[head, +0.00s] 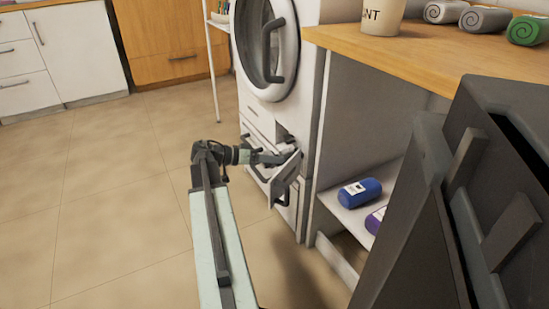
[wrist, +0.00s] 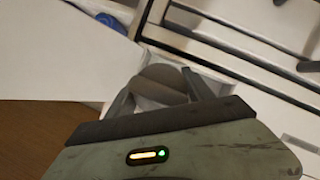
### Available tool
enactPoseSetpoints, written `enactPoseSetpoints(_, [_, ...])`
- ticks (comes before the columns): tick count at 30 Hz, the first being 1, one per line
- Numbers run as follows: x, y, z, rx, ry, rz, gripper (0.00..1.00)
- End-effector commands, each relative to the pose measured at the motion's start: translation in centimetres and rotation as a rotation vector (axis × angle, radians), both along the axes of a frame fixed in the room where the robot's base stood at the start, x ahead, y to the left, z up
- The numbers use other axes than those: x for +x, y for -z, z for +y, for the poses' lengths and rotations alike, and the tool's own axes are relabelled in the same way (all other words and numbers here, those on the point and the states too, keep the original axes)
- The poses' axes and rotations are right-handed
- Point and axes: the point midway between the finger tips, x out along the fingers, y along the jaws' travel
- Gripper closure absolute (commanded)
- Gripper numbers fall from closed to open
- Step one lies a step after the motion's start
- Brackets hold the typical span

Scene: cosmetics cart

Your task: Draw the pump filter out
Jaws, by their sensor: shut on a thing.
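The white washing machine (head: 305,100) stands at the centre of the head view, with a small flap (head: 285,178) standing open low on its front. My gripper (head: 270,158) is at the opening behind this flap. In the wrist view my gripper (wrist: 160,98) is shut on a round grey-brown knob, the pump filter (wrist: 162,80), which sits between the two fingers. The rest of the filter is hidden, and I cannot tell how far it sits in the machine.
A wooden counter (head: 400,52) holds a cup (head: 382,17) and several rolled towels (head: 480,18). On a shelf below lie a blue roll (head: 360,193) and a purple roll (head: 376,220). A thin-legged white stand (head: 213,80) is left of the machine. The tiled floor at left is clear.

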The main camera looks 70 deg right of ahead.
Motion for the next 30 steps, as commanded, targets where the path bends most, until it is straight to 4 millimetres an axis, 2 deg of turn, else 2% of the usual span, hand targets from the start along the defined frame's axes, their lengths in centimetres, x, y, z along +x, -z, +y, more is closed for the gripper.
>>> enactPoseSetpoints(7, [-1.0,0.0,-0.6,-0.001,0.013,0.000,1.00])
enactPoseSetpoints(8, [-1.1,0.0,-0.6,-0.001,0.015,-0.001,0.31])
enactPoseSetpoints(9, [-1.3,0.0,-0.7,-0.001,0.017,0.000,0.25])
enactPoseSetpoints(17, [-1.6,0.0,-0.8,-0.001,0.022,0.000,0.25])
enactPoseSetpoints(20, [-1.1,-0.3,-0.5,-0.001,0.021,0.000,0.25])
enactPoseSetpoints(30, [3.8,-2.4,2.4,-0.001,0.021,0.000,0.25])
